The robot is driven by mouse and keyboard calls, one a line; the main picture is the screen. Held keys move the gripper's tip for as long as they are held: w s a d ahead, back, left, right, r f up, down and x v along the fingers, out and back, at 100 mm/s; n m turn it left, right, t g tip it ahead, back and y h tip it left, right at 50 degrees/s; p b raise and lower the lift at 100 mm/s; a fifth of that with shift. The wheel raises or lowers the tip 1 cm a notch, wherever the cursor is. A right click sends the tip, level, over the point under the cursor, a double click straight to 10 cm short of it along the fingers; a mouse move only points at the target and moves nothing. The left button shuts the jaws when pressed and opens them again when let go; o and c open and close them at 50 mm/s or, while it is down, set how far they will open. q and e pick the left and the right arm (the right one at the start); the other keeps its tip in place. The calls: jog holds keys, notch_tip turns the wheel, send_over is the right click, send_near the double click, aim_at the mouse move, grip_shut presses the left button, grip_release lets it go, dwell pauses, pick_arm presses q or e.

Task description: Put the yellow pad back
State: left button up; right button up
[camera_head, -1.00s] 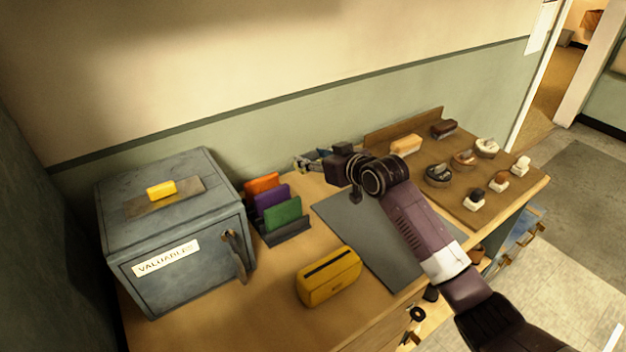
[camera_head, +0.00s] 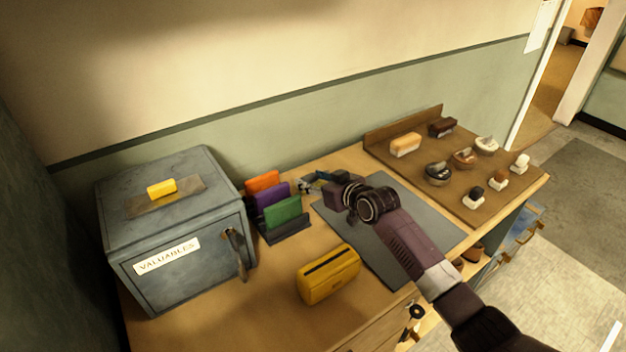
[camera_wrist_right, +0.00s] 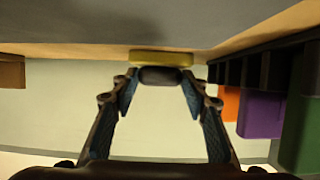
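In the right wrist view, which looks upside down, a yellow slab (camera_wrist_right: 160,58) with a dark rounded part (camera_wrist_right: 160,76) against it lies ahead of my right gripper (camera_wrist_right: 159,84). The two blue-padded fingers are apart, one on each side of the dark part; I cannot tell whether they touch it. In the head view my right gripper (camera_head: 312,184) is low over the back of the bench, right of the rack. The dark rack (camera_head: 285,232) holds an orange pad (camera_head: 262,181), a purple pad (camera_head: 272,198) and a green pad (camera_head: 283,212). My left gripper is not in view.
A grey safe (camera_head: 130,225) at left bears a brown plate (camera_head: 192,190) with a yellow block (camera_head: 162,189). A brown board (camera_head: 455,195) at right holds brushes and bowls.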

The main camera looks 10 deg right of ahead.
jog(key=o, duration=0.4)
jog(key=shift+o, duration=0.2)
jog(key=shift+r, duration=0.15)
jog(key=v, duration=1.2)
jog(key=shift+d, duration=0.1)
